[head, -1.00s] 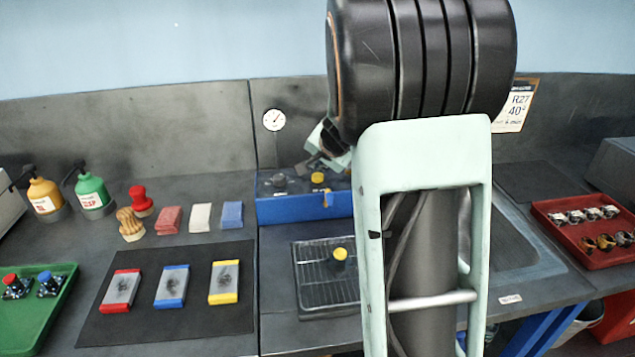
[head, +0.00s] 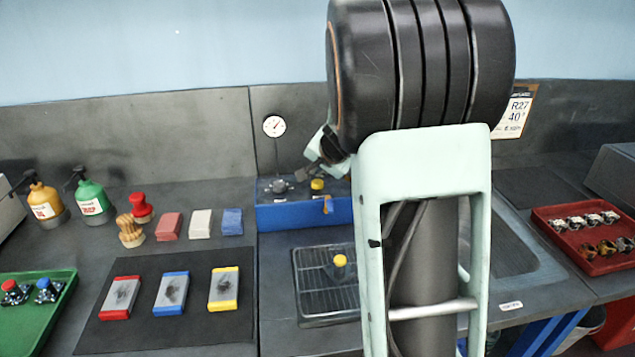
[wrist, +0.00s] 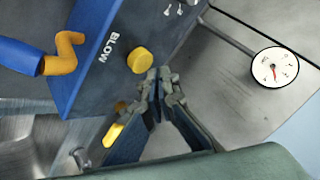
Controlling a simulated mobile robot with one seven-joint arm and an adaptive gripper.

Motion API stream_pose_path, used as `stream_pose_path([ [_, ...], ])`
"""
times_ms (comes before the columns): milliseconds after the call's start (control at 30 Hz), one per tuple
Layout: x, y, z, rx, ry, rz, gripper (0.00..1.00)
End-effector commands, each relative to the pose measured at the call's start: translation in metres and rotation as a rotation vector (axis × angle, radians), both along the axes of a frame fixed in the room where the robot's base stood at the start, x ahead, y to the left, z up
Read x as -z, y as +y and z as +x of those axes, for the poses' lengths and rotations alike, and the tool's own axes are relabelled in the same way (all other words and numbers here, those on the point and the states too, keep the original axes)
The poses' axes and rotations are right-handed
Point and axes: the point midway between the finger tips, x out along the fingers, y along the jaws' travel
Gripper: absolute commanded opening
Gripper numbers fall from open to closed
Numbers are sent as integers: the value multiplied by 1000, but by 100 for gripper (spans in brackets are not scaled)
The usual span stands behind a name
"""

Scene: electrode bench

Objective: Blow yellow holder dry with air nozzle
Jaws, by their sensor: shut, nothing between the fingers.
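The yellow holder (head: 340,262) sits on the dark wire rack (head: 312,307) in front of the blue box (head: 285,217); only its yellow cap shows clearly. An orange air nozzle (wrist: 62,55) sticks out of the box's front and also shows in the head view (head: 327,205). A round yellow knob (wrist: 139,60) beside the word BLOW is on the box top. My gripper (wrist: 159,78) is shut and empty, its tips close beside this knob in the picture; I cannot tell whether they touch it. In the head view my arm hides most of the gripper.
A round gauge (wrist: 274,67) is on the back wall near the gripper. A second yellow part (wrist: 118,132) sits partly behind the fingers. A dark mat (head: 195,328) with several coloured-edge pads lies left, beyond it a green tray (head: 38,322). A red tray (head: 575,258) stands right.

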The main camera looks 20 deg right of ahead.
Motion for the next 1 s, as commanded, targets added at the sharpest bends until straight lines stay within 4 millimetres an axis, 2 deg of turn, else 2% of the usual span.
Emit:
stream_pose_path([
  [1000, 9, 0, 0, 0, 0, 0, 0],
])
